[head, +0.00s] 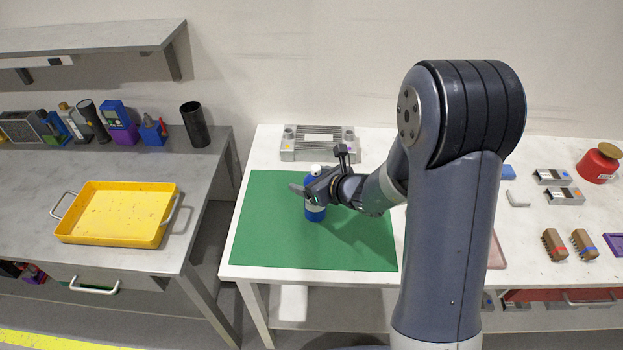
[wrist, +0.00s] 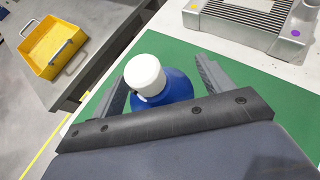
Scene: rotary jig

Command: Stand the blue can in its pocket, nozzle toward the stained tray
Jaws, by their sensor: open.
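The blue can (head: 315,212) with a white top stands upright on the green mat (head: 265,240). In the wrist view the can (wrist: 176,88) shows its white cap (wrist: 145,75) between the two fingers; a small dark spot on the cap's lower left may be the nozzle. My gripper (head: 312,191) is open around the can, and I cannot tell whether a finger touches it. The yellow stained tray (head: 110,235) sits on the grey bench at left; it also shows in the wrist view (wrist: 45,62). A grey metal fixture (head: 318,155) with round sockets stands behind the mat.
A gap separates the grey bench (head: 120,170) from the white table (head: 243,273). A black cup (head: 194,124) and several tools stand along the bench's back. Brushes (head: 554,244), metal blocks and a red container (head: 598,163) lie at right. The mat's front is clear.

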